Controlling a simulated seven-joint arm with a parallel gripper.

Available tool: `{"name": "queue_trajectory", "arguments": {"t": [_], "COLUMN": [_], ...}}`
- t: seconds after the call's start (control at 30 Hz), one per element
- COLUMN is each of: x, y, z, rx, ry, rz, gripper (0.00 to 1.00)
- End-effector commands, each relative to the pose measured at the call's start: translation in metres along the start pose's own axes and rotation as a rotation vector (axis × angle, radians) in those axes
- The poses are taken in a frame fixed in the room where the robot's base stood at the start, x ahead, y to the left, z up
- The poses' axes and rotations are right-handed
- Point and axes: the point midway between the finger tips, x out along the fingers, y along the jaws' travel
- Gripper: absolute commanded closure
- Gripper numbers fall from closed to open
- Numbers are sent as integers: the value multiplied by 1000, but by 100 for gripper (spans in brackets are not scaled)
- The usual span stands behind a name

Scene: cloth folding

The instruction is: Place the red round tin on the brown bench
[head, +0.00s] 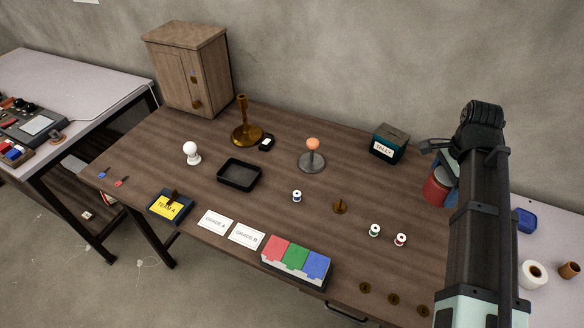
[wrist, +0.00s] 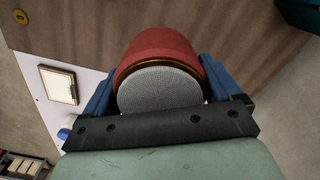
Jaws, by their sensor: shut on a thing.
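The red round tin (head: 435,191) is at the right end of the brown bench (head: 200,240), partly hidden behind my arm in the head view. In the wrist view the red tin (wrist: 160,50) has a grey textured end facing the camera and a gold rim. My gripper (wrist: 158,82) is shut on the tin, with a blue finger on each side of it. The brown bench surface (wrist: 90,22) shows beyond the tin. I cannot tell whether the tin touches the bench.
A green tally box (head: 389,146) stands close to the left of the tin. Small spools (head: 375,230) and a colored block tray (head: 296,262) are nearer the front. A pale table (head: 545,230) with a blue box and tape roll adjoins on the right. A cabinet (head: 188,68) stands back left.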

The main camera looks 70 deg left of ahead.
Motion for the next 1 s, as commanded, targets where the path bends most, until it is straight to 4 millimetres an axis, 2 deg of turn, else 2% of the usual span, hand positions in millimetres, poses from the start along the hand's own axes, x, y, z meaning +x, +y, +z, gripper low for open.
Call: {"name": "queue_trajectory", "arguments": {"t": [0.03,0.3,0.67,0.87,1.0], "x": [0,0,2,19,40], "y": [5,8,8,8,8], "z": [2,3,3,3,3], "rx": [-49,-254,-298,-297,-296], "ry": [0,0,0,-1,-1], "rz": [-1,-1,-1,1,1], "gripper": [64,64,64,64,64]}}
